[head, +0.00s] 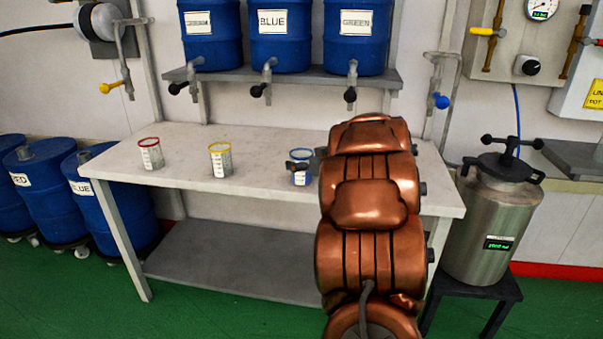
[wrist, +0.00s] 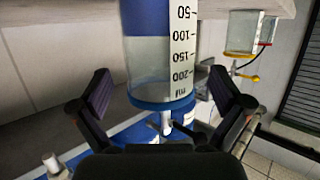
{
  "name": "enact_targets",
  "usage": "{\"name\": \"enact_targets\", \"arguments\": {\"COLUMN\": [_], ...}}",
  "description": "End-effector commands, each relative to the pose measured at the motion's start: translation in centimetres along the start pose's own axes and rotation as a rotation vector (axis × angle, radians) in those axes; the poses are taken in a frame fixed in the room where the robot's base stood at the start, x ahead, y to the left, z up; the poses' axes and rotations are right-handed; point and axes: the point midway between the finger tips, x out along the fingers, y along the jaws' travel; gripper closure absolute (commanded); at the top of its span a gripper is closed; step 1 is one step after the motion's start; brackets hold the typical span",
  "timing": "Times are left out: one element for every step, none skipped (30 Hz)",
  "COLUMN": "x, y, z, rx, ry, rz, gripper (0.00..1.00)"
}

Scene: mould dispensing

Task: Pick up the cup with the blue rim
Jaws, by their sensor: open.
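The cup with the blue rim (head: 301,179) stands on the table, partly hidden by my gripper in the head view. The wrist view is upside down and shows this cup (wrist: 147,58) close up, with its blue rim at the bottom of the picture, a white measuring scale, and blue in its lower part. My gripper (wrist: 158,80) is open, with one dark finger on each side of the cup. Gaps show between the fingers and the cup's wall. In the head view my arm covers the area right of the cup.
A cup with a yellow rim (head: 220,160) and a cup with a red rim (head: 151,154) stand to the left on the white table (head: 255,146). Blue barrels (head: 280,35) with taps stand on the shelf above. A metal pressure pot (head: 490,220) is at the right.

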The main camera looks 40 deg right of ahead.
Motion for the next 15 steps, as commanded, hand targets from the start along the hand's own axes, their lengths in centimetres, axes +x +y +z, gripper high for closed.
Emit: {"name": "enact_targets", "arguments": {"x": [0.8, 1.1, 1.4, 1.6, 1.7, 1.8, 1.8, 1.8, 1.8, 1.7, 1.7, 1.7, 1.7, 1.7, 1.7], "y": [-0.1, 0.0, 0.0, 0.0, 0.0, 0.1, 0.1, 0.1, 0.1, 0.1, 0.1, 0.1, 0.1, 0.1, 0.1], "z": [0.2, 0.2, 0.3, 0.3, 0.2, 0.2, 0.2, 0.1, 0.1, 0.1, 0.1, 0.1, 0.1, 0.1, 0.1], "rx": [-0.001, -0.001, 0.0, 0.001, 0.001, 0.001, 0.002, 0.002, 0.002, 0.002, 0.002, 0.001, 0.001, 0.001, 0.001], "ry": [-0.001, -0.002, -0.003, -0.004, -0.004, -0.004, -0.004, -0.003, -0.003, -0.003, -0.003, -0.003, -0.003, -0.003, -0.003], "rz": [-0.001, -0.001, 0.0, 0.001, 0.001, 0.002, 0.002, 0.002, 0.002, 0.002, 0.002, 0.002, 0.002, 0.002, 0.002], "gripper": [0.0, 0.0, 0.0, 0.0, 0.0, 0.0, 0.0, 0.0, 0.0, 0.0, 0.0, 0.03, 0.06, 0.09, 0.14]}}
